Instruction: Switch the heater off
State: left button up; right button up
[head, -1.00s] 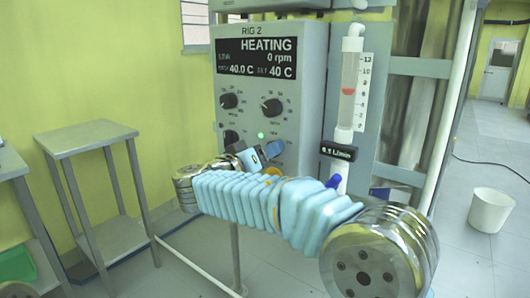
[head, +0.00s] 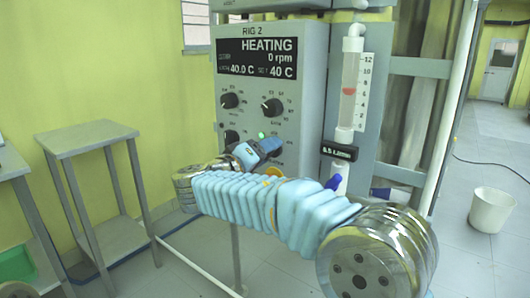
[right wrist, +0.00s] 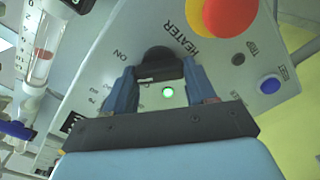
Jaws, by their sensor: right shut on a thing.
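The grey control box (head: 310,110) labelled RIG 2 has a display (head: 257,59) that reads HEATING, 0 rpm and 40.0 C. In the right wrist view, the black heater knob (right wrist: 160,62) sits beside the word HEATER, with ON printed on the other side. My right gripper (head: 262,147) is at the lower part of the box; its blue fingers (right wrist: 161,82) are shut on the knob, one on each side. A green lamp (right wrist: 168,92) glows between the fingers. In the head view the gripper hides the heater knob. My left gripper is not in view.
A red button (right wrist: 230,12) and a blue button (right wrist: 269,84) are close to the heater knob. Other black knobs (head: 271,107) are higher on the box. A flow tube (head: 349,85) stands to its right. A steel table (head: 85,138) is at left.

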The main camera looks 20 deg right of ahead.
jog(key=n+p, duration=0.1)
jog(key=n, duration=0.2)
jog(key=shift+r+n, duration=0.1)
jog(key=shift+n, duration=0.2)
jog(key=shift+d+n+p, duration=0.1)
jog(key=shift+n+p, duration=0.65)
jog(key=shift+n, duration=1.05)
jog(key=o, duration=1)
jog(key=shift+w+f, duration=0.1)
jog(key=shift+f, duration=0.1)
jog(key=shift+o, duration=0.2)
jog(key=b+v, duration=0.1)
jog(key=v, duration=1.3)
jog(key=shift+b, duration=0.35)
